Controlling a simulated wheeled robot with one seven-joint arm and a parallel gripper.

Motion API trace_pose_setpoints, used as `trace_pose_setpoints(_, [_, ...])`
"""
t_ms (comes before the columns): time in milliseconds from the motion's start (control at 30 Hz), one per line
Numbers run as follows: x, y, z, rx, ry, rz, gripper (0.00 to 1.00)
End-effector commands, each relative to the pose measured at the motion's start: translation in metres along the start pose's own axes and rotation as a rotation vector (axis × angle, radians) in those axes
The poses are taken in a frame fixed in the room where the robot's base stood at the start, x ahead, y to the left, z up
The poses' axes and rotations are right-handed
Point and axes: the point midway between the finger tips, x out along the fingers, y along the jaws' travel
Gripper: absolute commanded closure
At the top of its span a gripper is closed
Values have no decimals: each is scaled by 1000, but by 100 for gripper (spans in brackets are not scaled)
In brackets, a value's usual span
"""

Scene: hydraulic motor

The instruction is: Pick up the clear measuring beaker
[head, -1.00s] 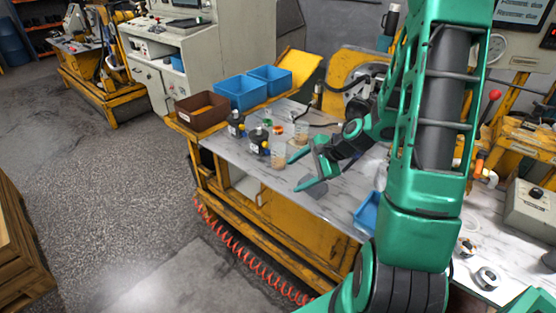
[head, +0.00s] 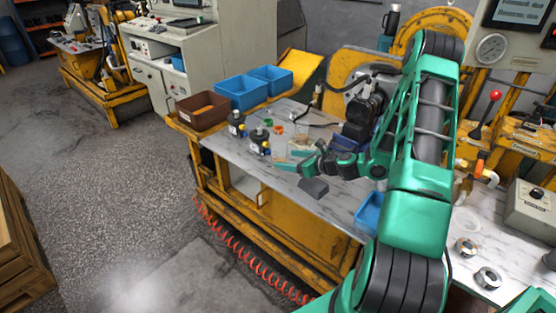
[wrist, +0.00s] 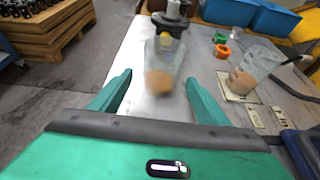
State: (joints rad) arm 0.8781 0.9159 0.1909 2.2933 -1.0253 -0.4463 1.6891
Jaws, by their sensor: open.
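Two clear vessels with brown contents stand on the marble-patterned bench. In the wrist view, one clear beaker (wrist: 163,58) is ahead, in line with the gap between my fingers, and blurred. The other clear beaker (wrist: 257,68) stands to the right, outside the right finger, on a printed sheet. I cannot tell from markings which is the measuring beaker. My gripper (wrist: 160,78) is open, with nothing clamped in it. In the head view, my gripper (head: 292,155) is low over the bench beside the beakers, partly covering them.
Dark bottles with yellow parts (head: 259,141) stand just beyond the nearer beaker. Green and orange rings (wrist: 223,50) lie behind. A brown bin (head: 202,111) and blue bins (head: 240,93) line the back left. The bench's front edge (head: 270,185) is close to my gripper.

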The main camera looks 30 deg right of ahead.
Motion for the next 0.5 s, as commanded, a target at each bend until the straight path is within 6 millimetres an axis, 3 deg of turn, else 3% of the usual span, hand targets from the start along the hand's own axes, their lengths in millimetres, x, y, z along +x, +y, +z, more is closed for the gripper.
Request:
trace_pose_setpoints(233, [17,0,2,-3,-1,2,31])
trace_pose_setpoints(500, [53,-1,3,-2,1,2,31])
